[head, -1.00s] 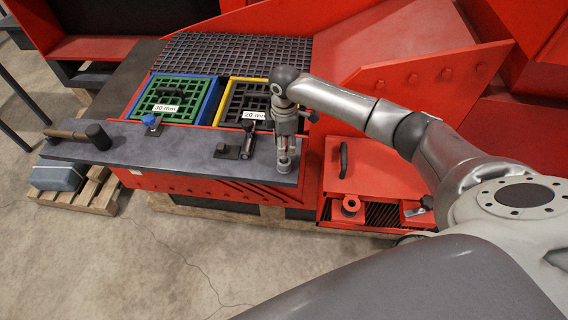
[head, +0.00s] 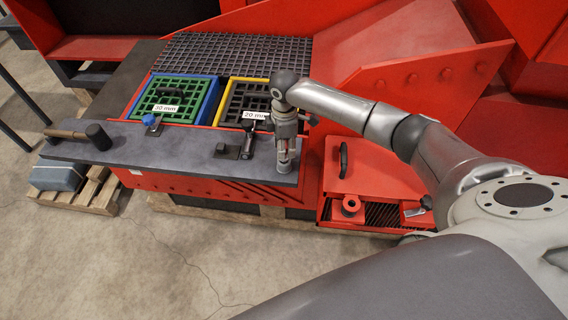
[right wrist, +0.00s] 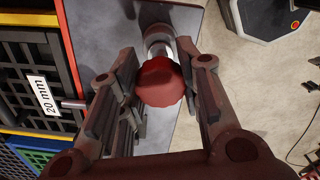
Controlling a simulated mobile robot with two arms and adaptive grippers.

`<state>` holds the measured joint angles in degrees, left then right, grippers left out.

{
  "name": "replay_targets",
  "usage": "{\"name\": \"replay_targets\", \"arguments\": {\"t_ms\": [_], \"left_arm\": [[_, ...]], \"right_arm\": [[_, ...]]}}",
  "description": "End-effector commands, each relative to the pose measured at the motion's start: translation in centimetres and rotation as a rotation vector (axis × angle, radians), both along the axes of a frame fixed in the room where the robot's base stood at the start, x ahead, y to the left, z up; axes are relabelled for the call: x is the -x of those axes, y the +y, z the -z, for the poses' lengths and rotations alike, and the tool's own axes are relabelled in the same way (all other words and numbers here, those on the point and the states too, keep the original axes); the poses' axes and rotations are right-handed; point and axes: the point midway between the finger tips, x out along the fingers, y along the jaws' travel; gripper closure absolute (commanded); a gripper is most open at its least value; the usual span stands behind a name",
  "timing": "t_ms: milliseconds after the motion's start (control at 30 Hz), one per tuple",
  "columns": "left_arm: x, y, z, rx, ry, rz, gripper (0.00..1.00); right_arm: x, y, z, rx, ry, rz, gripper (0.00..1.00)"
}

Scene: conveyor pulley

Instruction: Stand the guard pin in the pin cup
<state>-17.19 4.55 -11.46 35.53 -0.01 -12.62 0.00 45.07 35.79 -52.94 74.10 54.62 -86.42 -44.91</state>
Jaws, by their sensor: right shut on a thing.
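The guard pin shows in the right wrist view as a faceted red knob (right wrist: 160,82) between the fingers of my right gripper (right wrist: 168,85), which is shut on it. In the head view my right gripper (head: 285,146) points down over the right end of the grey shelf. A pale metal cylinder (head: 283,165), apparently the pin cup, stands on the shelf directly under it. In the wrist view a bright metal ring (right wrist: 158,45) shows beyond the knob. The knob and fingers hide the pin's lower end, so I cannot tell whether it is inside the cup. My left gripper is not in view.
On the grey shelf (head: 190,148) are a hammer (head: 82,133), a blue-topped item (head: 150,121) and a black clamp-like piece (head: 235,150). Behind it are green (head: 175,98) and yellow-framed (head: 245,100) grid bins. A red panel with a black handle (head: 344,158) is at the right.

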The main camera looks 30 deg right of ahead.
Motion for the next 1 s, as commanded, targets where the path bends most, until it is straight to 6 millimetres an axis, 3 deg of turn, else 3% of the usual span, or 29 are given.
{"name": "replay_targets", "arguments": {"t_ms": [333, 367, 533, 1000], "left_arm": [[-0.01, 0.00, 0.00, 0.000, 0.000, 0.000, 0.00], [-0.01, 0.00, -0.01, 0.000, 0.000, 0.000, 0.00], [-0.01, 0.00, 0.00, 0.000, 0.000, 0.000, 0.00], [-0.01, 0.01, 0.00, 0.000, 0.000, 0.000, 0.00]], "right_arm": [[-0.01, 0.04, 0.20, -0.001, 0.000, 0.000, 1.00], [-0.02, 0.04, 0.19, -0.001, -0.001, -0.001, 0.65], [-0.02, 0.03, 0.18, -0.001, -0.001, 0.000, 0.43], [-0.03, 0.00, -0.31, -0.001, -0.001, 0.000, 0.43]]}}
